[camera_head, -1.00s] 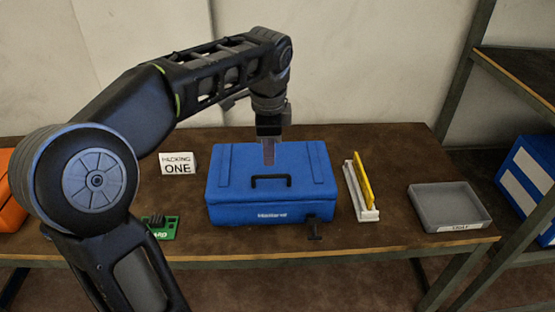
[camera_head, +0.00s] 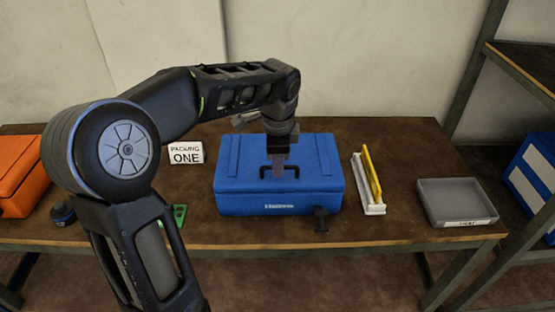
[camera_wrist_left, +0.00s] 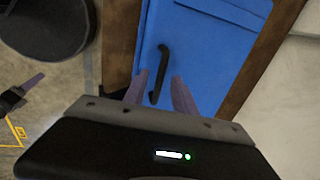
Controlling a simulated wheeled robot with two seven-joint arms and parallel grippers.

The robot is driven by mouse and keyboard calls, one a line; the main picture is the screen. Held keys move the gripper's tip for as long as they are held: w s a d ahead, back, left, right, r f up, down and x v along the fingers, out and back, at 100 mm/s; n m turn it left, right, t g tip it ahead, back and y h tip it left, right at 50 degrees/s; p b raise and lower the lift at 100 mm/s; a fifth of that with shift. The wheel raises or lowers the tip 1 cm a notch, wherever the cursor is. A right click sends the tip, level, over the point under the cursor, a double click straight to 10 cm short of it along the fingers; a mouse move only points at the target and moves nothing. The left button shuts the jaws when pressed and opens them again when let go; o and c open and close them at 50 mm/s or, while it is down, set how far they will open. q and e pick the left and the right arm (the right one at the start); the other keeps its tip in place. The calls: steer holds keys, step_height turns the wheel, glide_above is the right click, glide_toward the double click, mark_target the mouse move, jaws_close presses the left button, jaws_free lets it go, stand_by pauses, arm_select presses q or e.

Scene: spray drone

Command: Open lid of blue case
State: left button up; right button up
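The blue case (camera_head: 240,185) lies closed on the brown table, its black handle (camera_head: 293,172) on top of the lid. My left gripper (camera_head: 278,172) is pointed down over the lid at the handle. In the left wrist view its two fingers (camera_wrist_left: 157,88) are apart, with the black handle (camera_wrist_left: 161,62) of the blue case (camera_wrist_left: 205,45) showing between and just beyond them. I cannot tell whether the fingers touch the handle. My right gripper is not clearly seen in the head view.
A white sign (camera_head: 186,153) stands left of the case and an orange case (camera_head: 18,170) is at the far left. A white holder with a yellow piece (camera_head: 371,175) and a grey tray (camera_head: 455,215) are to the right. A small black object (camera_head: 321,217) sits at the case's front.

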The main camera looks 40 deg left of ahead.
arm_select(q)
steer(key=shift+c, duration=0.5)
jaws_close()
stand_by(0.9)
